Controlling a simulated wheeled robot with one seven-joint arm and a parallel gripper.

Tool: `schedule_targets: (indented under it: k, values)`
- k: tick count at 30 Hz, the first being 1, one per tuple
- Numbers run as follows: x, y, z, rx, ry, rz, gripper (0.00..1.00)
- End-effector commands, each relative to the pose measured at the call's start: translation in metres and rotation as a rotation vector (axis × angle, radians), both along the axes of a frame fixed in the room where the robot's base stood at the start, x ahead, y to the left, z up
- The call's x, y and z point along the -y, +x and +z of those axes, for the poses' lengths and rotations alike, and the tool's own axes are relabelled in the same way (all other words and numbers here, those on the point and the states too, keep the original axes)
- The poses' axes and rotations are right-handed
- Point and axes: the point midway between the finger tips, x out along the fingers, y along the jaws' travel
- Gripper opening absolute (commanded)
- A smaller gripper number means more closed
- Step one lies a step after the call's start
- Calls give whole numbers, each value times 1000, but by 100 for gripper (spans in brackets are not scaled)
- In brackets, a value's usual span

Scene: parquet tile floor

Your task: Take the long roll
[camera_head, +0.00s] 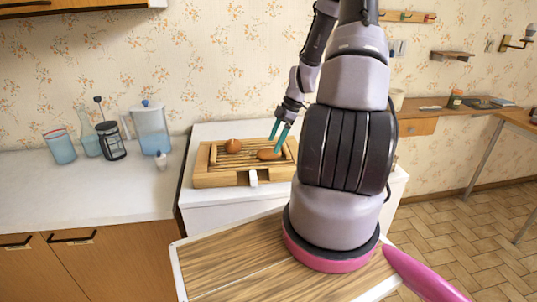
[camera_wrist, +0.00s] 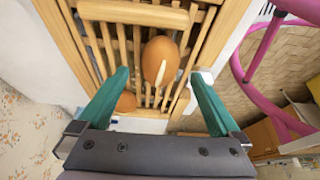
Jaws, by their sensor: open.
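The long roll (camera_head: 268,155) is brown and oval with a pale score line. It lies on the slats of a wooden bread board (camera_head: 215,180). A round roll (camera_head: 233,146) sits to its left on the same slats. My gripper (camera_head: 276,145), with teal fingers, is open, tilted downward above the long roll. In the wrist view the long roll (camera_wrist: 158,58) appears in the gap between the spread fingertips (camera_wrist: 160,75), and neither finger visibly touches it. The round roll (camera_wrist: 126,102) shows beside the left finger, which partly covers it.
The board stands on a white cabinet top (camera_head: 212,132) against the wall. A pitcher (camera_head: 152,128), a French press (camera_head: 110,140) and glasses (camera_head: 60,147) stand on the counter to the left. My arm covers the area right of the board.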

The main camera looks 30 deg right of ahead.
Motion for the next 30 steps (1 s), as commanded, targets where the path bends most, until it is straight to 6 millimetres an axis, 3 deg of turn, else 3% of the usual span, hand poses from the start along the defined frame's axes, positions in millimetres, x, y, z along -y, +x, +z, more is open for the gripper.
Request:
schedule_targets:
  k: [6,15,16,21,23,30]
  values:
    - [-16,5,-28,-2,2,0,100]
    - [-18,6,-34,1,0,0,100]
    - [-18,6,-34,1,0,0,96]
    - [-18,6,-33,1,0,0,31]
    - [-18,6,-33,1,0,0,13]
    - [-17,6,-31,2,-1,-1,13]
